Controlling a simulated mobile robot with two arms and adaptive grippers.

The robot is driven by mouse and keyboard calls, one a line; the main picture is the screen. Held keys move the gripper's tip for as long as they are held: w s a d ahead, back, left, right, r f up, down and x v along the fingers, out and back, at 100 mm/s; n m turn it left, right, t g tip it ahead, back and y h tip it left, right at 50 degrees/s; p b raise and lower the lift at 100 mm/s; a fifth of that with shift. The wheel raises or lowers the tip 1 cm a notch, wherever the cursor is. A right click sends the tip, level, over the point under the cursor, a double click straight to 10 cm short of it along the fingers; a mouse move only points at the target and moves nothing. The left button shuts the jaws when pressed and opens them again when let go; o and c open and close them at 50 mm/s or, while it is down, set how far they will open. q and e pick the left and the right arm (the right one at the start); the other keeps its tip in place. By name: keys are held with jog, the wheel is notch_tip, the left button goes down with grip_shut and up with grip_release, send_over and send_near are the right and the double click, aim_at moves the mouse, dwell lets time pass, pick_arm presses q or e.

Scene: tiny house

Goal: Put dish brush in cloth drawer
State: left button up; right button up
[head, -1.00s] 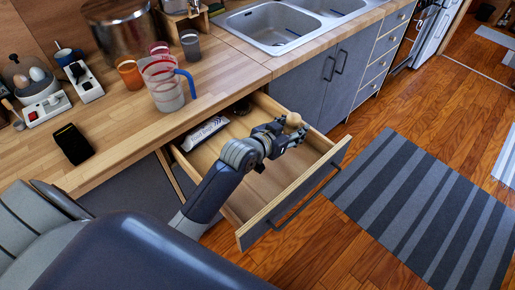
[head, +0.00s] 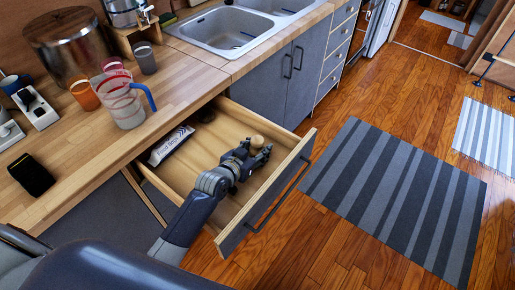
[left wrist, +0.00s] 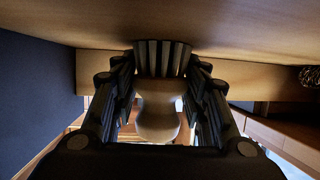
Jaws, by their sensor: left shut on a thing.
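The open drawer (head: 288,180) juts out below the wooden counter in the head view. My left gripper (head: 254,156) is inside the drawer's outline, near its front panel, shut on the dish brush (head: 257,142). In the head view only the brush's round wooden top shows clearly. In the left wrist view the pale wooden handle (left wrist: 158,112) sits between both fingers of my gripper (left wrist: 160,100), with dark bristles (left wrist: 162,58) beyond. I cannot tell whether the brush touches the drawer floor. My right gripper is not in view.
A white packet (head: 171,146) lies in the drawer's left part, and a small dark item (head: 206,115) sits at its back. A measuring jug (head: 122,103) and cups stand on the counter (head: 95,150). A striped rug (head: 390,190) lies on the floor to the right.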

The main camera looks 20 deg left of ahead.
aim_at(255, 151)
pick_arm(q)
jog(key=o, duration=1.1)
jog(key=shift+s+r, duration=0.1)
jog(key=shift+r, duration=0.05)
jog(key=v, duration=0.6)
jog(key=shift+s+a+r, duration=0.1)
jog(key=shift+s+a, duration=0.05)
jog(key=shift+s, duration=0.15)
jog(key=shift+s+r, duration=0.15)
jog(key=shift+s, duration=0.15)
